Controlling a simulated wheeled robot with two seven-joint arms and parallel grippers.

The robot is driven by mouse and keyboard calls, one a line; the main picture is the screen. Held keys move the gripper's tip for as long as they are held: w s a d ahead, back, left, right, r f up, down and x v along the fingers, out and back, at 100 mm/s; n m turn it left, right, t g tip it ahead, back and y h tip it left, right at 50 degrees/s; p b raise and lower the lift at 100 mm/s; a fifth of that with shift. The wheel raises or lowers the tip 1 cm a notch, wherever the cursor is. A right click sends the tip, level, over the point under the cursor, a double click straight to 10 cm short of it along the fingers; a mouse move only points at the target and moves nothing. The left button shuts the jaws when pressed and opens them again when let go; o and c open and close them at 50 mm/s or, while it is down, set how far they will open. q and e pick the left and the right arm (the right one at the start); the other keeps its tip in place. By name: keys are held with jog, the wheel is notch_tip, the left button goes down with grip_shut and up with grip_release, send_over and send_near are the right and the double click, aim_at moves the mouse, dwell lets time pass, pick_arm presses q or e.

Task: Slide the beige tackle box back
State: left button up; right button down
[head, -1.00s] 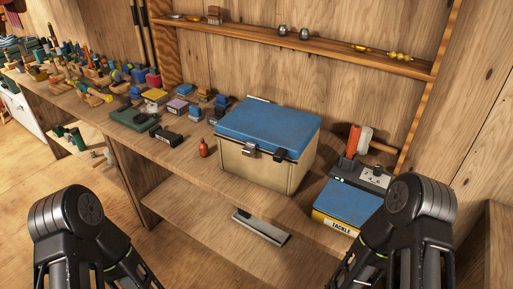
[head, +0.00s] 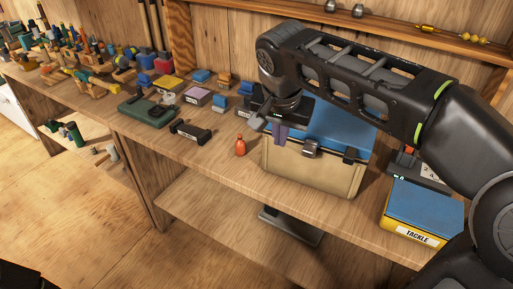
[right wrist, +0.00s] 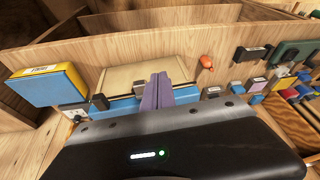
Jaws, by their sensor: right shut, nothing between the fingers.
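The beige tackle box (head: 312,170) with a blue lid stands upright on the bench, its latched front facing me. It also shows in the right wrist view (right wrist: 135,72), below the bench edge in that picture. My right arm hides much of the lid.
A shelf (head: 400,38) runs along the back wall.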

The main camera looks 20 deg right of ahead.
aim_at(309, 152)
jog(key=d+f+m+g, duration=0.1)
jog(key=d+f+m, duration=0.1)
jog(key=d+f, duration=0.5)
jog(key=shift+w+d+f+h+p, duration=0.15)
jog(key=shift+w+f+h+p, duration=0.2)
jog(key=shift+f, duration=1.2)
